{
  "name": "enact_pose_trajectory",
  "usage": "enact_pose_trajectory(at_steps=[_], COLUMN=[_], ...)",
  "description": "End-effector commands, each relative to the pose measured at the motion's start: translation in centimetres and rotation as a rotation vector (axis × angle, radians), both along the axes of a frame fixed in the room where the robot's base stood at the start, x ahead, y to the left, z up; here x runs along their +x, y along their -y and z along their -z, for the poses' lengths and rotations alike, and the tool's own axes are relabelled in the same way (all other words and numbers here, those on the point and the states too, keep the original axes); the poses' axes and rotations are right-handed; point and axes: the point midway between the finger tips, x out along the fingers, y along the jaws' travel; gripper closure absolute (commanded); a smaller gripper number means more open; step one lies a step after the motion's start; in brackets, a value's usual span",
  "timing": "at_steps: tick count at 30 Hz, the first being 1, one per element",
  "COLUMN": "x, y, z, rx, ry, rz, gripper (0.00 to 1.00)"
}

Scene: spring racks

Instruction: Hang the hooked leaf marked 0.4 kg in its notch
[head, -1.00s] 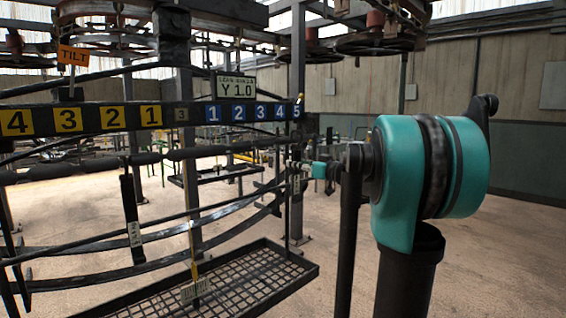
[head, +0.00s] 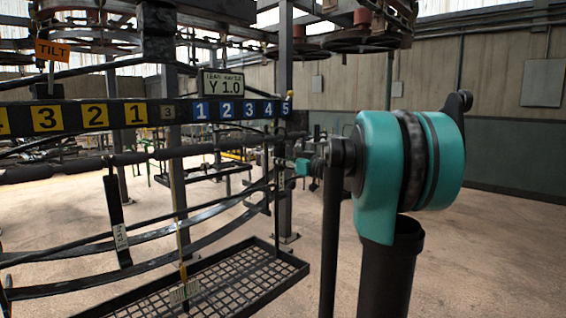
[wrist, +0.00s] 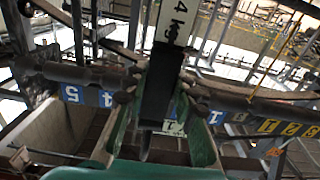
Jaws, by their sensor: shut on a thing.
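My gripper (wrist: 160,120) is shut on a dark hooked leaf (wrist: 158,90), whose white label, cut by the top edge of the wrist view, shows "4 kg". In the head view my gripper (head: 303,168) is small, at the right end of the numbered beam (head: 150,112), just below blue 5. The held leaf (head: 278,215) hangs there as a thin dark upright strip with a small pale label. The beam carries yellow numbers at left and blue 1 to 5 at right. The hook's contact with the beam and the notches cannot be made out.
Another dark leaf (head: 117,220) hangs at left. A yellow rod (head: 178,215) with a tag hangs near the middle. A mesh tray (head: 300,272) lies below. A "Y 1.0" sign (head: 221,84) and an orange TILT sign (head: 52,52) stand above the beam. The floor at right is clear.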

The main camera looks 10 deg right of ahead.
Motion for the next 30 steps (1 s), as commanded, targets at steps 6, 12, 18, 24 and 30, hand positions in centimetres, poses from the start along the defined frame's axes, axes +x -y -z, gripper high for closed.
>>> enact_pose_trajectory(at_steps=[6,12,18,24,30], x=[1.3,2.4,3.0,3.0,3.0], y=[-1.0,-1.8,-2.2,-2.3,-2.2], z=[0.0,0.0,0.0,0.0,0.1], rx=[0.0,0.0,0.0,0.0,0.0], ry=[0.0,0.0,0.0,0.0,0.0], rz=[-0.001,-0.001,0.0,0.0,0.0], gripper=[1.0,1.0,1.0,1.0,1.0])
